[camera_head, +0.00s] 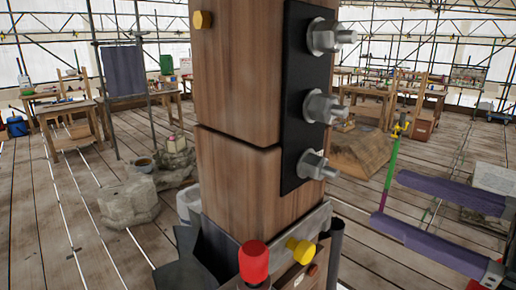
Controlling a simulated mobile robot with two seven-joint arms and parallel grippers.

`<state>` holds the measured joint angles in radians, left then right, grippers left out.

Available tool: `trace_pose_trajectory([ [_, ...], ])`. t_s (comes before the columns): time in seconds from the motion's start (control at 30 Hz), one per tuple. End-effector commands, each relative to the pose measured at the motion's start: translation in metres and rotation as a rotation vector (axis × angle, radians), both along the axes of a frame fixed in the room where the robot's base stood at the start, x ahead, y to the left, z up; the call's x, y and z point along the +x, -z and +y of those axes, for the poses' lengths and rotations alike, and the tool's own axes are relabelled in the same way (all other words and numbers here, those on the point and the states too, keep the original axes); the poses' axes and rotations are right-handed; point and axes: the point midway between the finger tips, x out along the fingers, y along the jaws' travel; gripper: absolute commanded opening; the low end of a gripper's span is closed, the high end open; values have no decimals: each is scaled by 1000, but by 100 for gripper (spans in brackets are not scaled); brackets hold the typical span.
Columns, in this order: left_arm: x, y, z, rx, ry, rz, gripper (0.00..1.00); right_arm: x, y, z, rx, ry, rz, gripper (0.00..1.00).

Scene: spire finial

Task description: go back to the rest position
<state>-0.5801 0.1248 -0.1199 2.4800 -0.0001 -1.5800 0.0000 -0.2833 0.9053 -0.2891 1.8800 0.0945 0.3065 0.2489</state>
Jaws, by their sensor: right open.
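A tall square wooden post (238,75) stands upright in the centre, close to me, with a joint line across it. A black plate (294,95) with several steel bolts and nuts is on its right side. A metal band (318,222) wraps its lower part. A yellow peg (202,20) shows high up and another low down. My right gripper (490,274) seems to show only in small part at the lower right; it is open, and I see nothing held. My left gripper is not in view.
A red-capped object (253,262) stands at the post's foot. Two purple bars (435,246) and a green and magenta pole (391,165) take up the right side. Stone blocks (128,203) lie on the plank floor (40,230) at left. Workbenches line the back; the left floor is largely clear.

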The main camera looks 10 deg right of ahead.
Motion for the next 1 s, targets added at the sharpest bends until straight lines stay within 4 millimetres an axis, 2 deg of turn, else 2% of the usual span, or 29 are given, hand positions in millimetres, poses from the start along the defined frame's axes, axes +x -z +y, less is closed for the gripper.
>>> trace_pose_trajectory([
  [0.17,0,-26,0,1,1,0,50,-2,12,9,-28,196,200,69],
  [0.27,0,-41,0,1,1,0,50,-16,25,8,-63,333,381,69],
  [0.37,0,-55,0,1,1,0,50,-43,36,6,-103,450,583,69],
  [0.47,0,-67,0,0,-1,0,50,-79,43,4,-139,541,792,69],
  [0.6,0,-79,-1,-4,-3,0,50,-131,44,4,-175,614,1045,69],
  [0.7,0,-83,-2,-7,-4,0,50,-158,42,5,-192,637,1163,69],
  [0.8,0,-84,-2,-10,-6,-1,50,-173,42,6,-202,645,1227,69],
  [1.0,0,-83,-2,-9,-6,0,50,-177,43,6,-208,647,1246,69],
])
